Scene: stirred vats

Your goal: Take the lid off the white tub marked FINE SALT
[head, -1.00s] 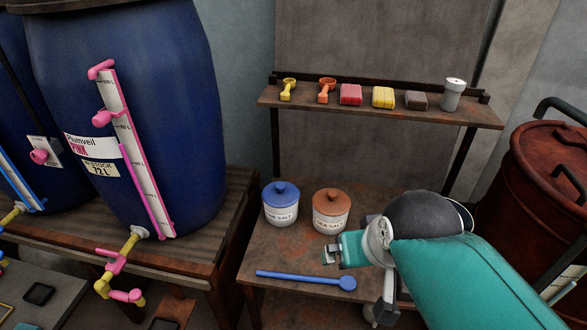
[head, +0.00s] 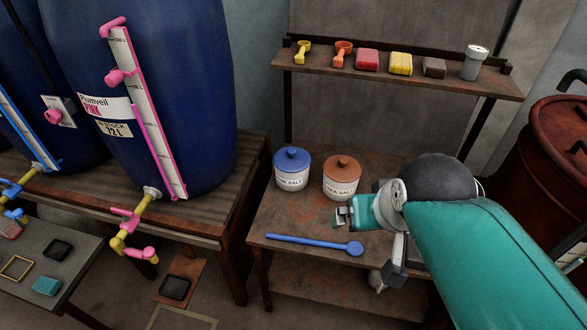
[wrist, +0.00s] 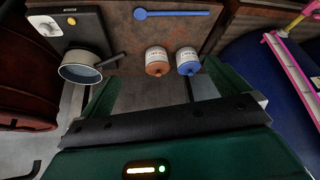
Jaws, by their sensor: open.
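The white tub with a blue lid (head: 291,170) stands on the lower table; its label ends in SALT, its first word hard to read. Its lid is on, with a round knob on top. It also shows in the wrist view (wrist: 187,63). Close on its right stands a similar white tub with a brown lid (head: 342,178), marked SEA SALT, also in the wrist view (wrist: 158,62). My gripper (head: 342,215) is open and empty, just in front of the brown-lidded tub in the head view, apart from the blue lid.
A blue spoon (head: 310,244) lies at the table's front. A shelf (head: 440,82) behind holds scoops, blocks and a shaker (head: 474,62). A blue vat (head: 150,90) with pink fittings stands left, a red drum (head: 555,160) right. A saucepan (wrist: 82,67) shows in the wrist view.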

